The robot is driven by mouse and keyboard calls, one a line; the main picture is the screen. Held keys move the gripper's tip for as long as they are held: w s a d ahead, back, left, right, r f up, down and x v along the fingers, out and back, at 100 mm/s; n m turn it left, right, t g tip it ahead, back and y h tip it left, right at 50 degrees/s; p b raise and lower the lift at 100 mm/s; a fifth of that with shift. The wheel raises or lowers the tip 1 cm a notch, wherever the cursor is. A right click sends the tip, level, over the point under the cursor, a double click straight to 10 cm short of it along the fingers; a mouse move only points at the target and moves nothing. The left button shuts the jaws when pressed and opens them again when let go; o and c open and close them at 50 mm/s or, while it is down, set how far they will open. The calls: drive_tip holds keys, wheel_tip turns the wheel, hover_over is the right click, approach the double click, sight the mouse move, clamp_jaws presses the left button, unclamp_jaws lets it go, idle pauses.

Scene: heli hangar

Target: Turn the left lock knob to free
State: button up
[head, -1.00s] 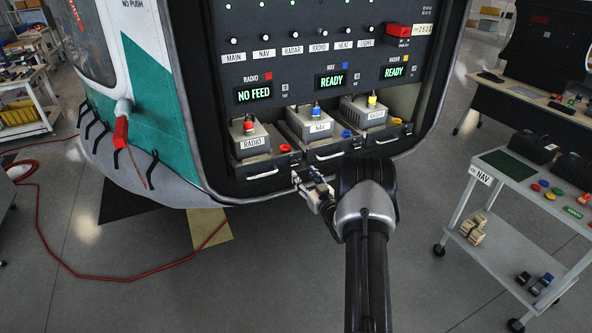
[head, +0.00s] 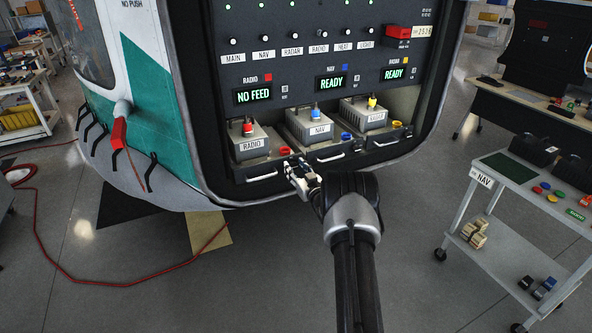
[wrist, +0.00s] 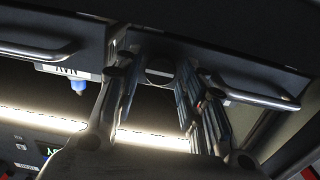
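The left lock knob is red (head: 285,150) and sits at the right front corner of the RADIO tray, beside the RADIO unit (head: 250,144). My gripper (head: 291,164) is just below and in front of this knob in the head view. Whether it touches the knob cannot be told. In the wrist view my gripper's fingers (wrist: 160,95) are spread apart, with a dark rounded part between them that I cannot identify for sure. The RADIO display (head: 254,95) reads NO FEED.
The NAV unit (head: 313,126) with a blue knob (head: 346,135) and the RADAR unit (head: 363,114) with a yellow knob (head: 396,124) stand to the right. Tray handles (head: 262,176) stick out close to my gripper. A cart (head: 482,180) stands at the right.

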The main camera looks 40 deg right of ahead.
drive_tip(key=c, duration=0.7)
drive_tip(key=shift+c, duration=0.2)
drive_tip(key=shift+f+n+b, duration=0.1)
drive_tip(key=shift+n+b, duration=0.3)
drive_tip(key=shift+b, duration=0.15)
drive_tip(key=n+b, duration=0.3)
drive_tip(key=shift+f, duration=0.1)
drive_tip(key=n+b, duration=0.2)
drive_tip(key=shift+a+n, duration=0.1)
drive_tip(key=shift+n, duration=0.2)
drive_tip(key=n, duration=0.5)
drive_tip(key=shift+n, duration=0.3)
drive_tip(key=n, duration=0.5)
drive_tip(key=shift+n, duration=0.4)
